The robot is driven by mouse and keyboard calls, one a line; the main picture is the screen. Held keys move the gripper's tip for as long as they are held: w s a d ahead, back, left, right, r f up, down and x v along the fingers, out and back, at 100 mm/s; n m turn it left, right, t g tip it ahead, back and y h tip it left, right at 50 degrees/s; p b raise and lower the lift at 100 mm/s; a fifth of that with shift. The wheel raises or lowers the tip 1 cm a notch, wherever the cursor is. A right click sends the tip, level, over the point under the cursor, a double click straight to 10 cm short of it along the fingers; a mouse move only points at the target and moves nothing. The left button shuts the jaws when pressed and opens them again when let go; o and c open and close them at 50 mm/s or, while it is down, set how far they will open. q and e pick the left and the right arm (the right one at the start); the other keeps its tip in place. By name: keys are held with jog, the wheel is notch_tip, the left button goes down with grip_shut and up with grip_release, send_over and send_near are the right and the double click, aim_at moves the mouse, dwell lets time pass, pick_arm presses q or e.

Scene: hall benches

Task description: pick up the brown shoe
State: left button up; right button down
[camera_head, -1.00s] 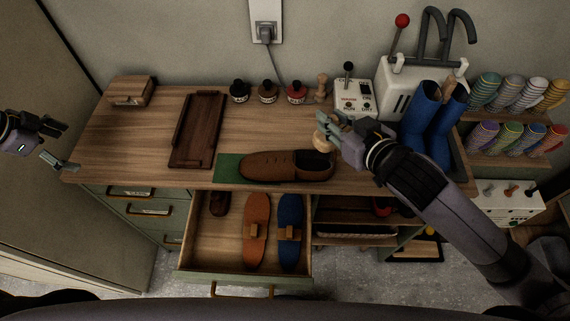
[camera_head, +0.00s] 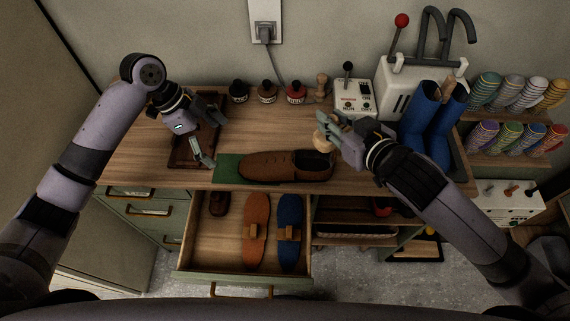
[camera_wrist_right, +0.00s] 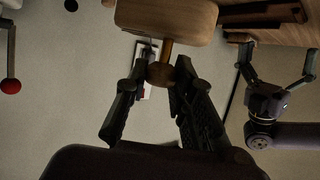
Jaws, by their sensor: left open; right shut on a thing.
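The brown shoe (camera_head: 285,167) lies on its sole along the bench, its toe to the left over a green mat (camera_head: 227,169). My left gripper (camera_head: 212,137) is open and empty just left of the shoe's toe, above the dark wooden tray. It also shows open in the right wrist view (camera_wrist_right: 277,70). My right gripper (camera_head: 335,131) is shut on a light wooden tool, just behind the shoe's heel end. In the right wrist view the wooden tool (camera_wrist_right: 166,18) has a broad block, a thin neck and a round knob between the fingers.
The dark tray (camera_head: 182,153) is partly covered by my left arm. Three small bottles (camera_head: 267,92) stand along the back. Blue boots (camera_head: 428,118) and a white machine (camera_head: 400,85) are at right. An open drawer (camera_head: 231,250) with shoe forms juts out in front.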

aim_at(253, 162)
pick_arm(q)
jog(key=shift+m, duration=0.3)
jog(key=d+f, duration=0.4)
jog(key=d, duration=0.1)
jog(key=shift+w+d+f, duration=0.2)
jog(key=shift+w+f, duration=0.05)
jog(key=shift+f, duration=0.15)
jog(key=shift+d+x, duration=0.2)
jog(key=shift+x, duration=1.15)
jog(key=shift+d+x, duration=0.2)
jog(key=shift+x, duration=1.15)
jog(key=shift+s+r, duration=0.15)
jog(key=shift+r, duration=0.05)
jog(key=shift+c, duration=0.3)
jog(key=c, duration=1.6)
jog(key=shift+a+r, duration=0.15)
jog(key=shift+r, duration=1.8)
jog(key=a, duration=4.4)
jog(key=shift+a+f, duration=0.2)
jog(key=shift+a, duration=0.2)
